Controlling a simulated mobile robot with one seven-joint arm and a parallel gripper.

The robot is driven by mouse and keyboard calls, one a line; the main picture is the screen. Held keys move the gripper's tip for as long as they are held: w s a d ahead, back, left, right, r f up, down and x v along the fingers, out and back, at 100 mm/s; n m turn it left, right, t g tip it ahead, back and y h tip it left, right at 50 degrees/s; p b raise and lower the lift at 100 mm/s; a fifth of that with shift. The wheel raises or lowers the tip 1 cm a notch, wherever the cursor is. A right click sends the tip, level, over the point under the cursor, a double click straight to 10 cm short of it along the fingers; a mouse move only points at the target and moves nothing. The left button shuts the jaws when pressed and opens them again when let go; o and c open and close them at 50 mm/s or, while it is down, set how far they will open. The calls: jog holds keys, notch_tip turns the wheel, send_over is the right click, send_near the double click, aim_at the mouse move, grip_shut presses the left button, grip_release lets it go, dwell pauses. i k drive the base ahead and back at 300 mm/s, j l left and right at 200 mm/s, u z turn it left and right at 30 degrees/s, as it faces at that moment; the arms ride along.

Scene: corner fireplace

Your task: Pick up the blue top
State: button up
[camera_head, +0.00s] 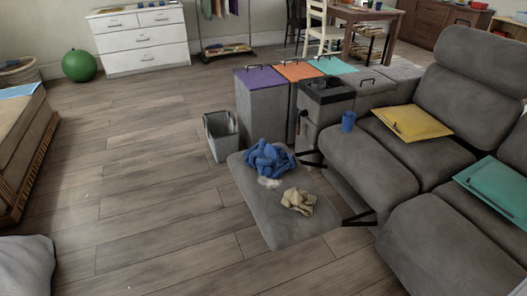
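A crumpled blue top (268,158) lies on the extended grey footrest (285,225) of the sofa, near its far end. A small whitish piece of cloth (269,182) shows at its near edge. A crumpled beige cloth (298,201) lies apart from it, nearer on the same footrest. My gripper is not in view.
A grey bin (221,136) stands left of the footrest. Wooden floor (150,200) is clear at the left and middle.

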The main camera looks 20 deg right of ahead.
aim_at(271, 161)
jog(key=z, duration=0.75)
jog(key=k, duration=0.8)
jog(key=k+z, duration=0.3)
jog(key=k+l+z, duration=0.1)
jog(key=z, duration=1.55)
jog(key=j+z, duration=0.45)
jog(key=j, duration=2.3)
jog(key=k, duration=0.05)
